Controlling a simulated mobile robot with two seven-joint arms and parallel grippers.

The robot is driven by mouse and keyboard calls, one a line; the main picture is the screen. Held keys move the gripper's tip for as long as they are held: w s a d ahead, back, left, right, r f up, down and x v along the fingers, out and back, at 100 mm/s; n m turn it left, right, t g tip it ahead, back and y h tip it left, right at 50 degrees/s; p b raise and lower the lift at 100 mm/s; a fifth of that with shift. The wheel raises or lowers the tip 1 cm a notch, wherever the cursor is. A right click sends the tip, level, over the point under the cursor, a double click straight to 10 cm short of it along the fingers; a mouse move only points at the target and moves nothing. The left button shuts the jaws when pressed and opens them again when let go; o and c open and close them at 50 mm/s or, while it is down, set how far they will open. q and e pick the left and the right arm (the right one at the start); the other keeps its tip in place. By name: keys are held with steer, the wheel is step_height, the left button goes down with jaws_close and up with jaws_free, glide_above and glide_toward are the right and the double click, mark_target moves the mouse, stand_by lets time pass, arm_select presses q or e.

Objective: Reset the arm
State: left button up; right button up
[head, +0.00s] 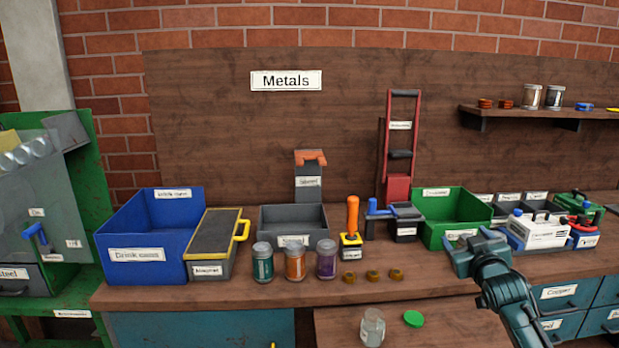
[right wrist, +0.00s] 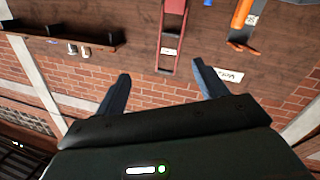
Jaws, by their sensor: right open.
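My right gripper (head: 472,254) is dark teal and hangs over the right half of the bench, in front of the green bin (head: 465,204). In the head view it hides part of that bin's front. In the right wrist view its two fingers (right wrist: 161,70) stand wide apart with nothing between them. That view is upside down and shows the wooden back panel, the red upright frame and the brick wall beyond the fingers. My left gripper is not in view.
A blue bin (head: 122,244), a grey bin (head: 265,217) and three jars stand left of the gripper. An orange-handled tool (head: 352,218) stands mid-bench, with three brass rings in front. White and red cases (head: 540,232) are close on the right. Below lie an open jar (head: 372,328) and green lid (head: 413,318).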

steer(key=s+a+f+n+g+y, duration=0.1)
steer(key=s+a+f+g+y, duration=0.1)
steer(key=s+a+f, duration=0.6)
steer(key=s+a+f+g+y, duration=0.15)
steer(key=s+a+f, duration=0.25)
steer(key=s+f, duration=0.65)
steer(key=s+a+f+g, duration=0.1)
steer(key=s+a+f, duration=0.1)
steer(key=s, duration=0.5)
steer(key=s+a+f+g+y, duration=0.1)
steer(key=s+a+f, duration=0.2)
steer(key=s, duration=0.4)
steer(key=s+a+f+g+y, duration=0.1)
steer(key=s+a+f, duration=0.2)
steer(key=s, duration=0.4)
steer(key=shift+a+m, duration=0.3)
steer(key=shift+a, duration=0.45)
